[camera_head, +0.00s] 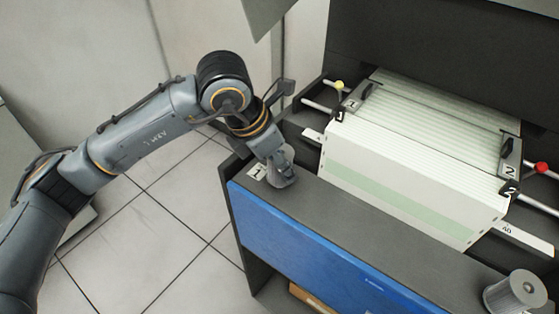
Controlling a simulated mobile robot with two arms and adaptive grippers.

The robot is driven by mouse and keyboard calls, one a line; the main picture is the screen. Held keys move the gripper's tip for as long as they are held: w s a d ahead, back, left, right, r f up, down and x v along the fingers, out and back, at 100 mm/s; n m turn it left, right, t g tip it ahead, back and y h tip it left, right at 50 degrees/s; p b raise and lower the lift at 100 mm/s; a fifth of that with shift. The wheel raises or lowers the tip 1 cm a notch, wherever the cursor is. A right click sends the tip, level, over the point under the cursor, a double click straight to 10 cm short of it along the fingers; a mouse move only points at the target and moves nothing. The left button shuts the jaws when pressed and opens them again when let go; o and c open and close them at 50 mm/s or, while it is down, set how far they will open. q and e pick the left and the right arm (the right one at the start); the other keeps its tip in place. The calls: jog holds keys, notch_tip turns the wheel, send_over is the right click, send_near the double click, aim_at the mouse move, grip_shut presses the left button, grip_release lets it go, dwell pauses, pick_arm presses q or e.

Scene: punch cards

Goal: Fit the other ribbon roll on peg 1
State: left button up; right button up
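My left gripper (280,168) reaches down to the near left end of the dark grey top, right beside the white label marked 1 (257,173). Pale grey surfaces show at its fingertips; they may be a ribbon roll, but the hand covers most of them. I cannot tell whether the fingers are closed on it. Peg 1 is not visible under the hand. Another grey ribbon roll (515,294) stands upright at the near right end of the top, with a hole in its upper face. My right gripper is not in view.
A large pale ribbed block (400,170) with black clips marked 1 and 2 sits behind the top. Rods with a yellow knob (339,85) and a red knob (541,167) flank it. A blue panel (310,240) faces the front. The top's middle is clear.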

pick_arm(q)
jog(key=shift+f+b, duration=0.4)
jog(key=o, duration=1.4)
jog(key=shift+r, duration=0.1)
jog(key=shift+o, duration=0.2)
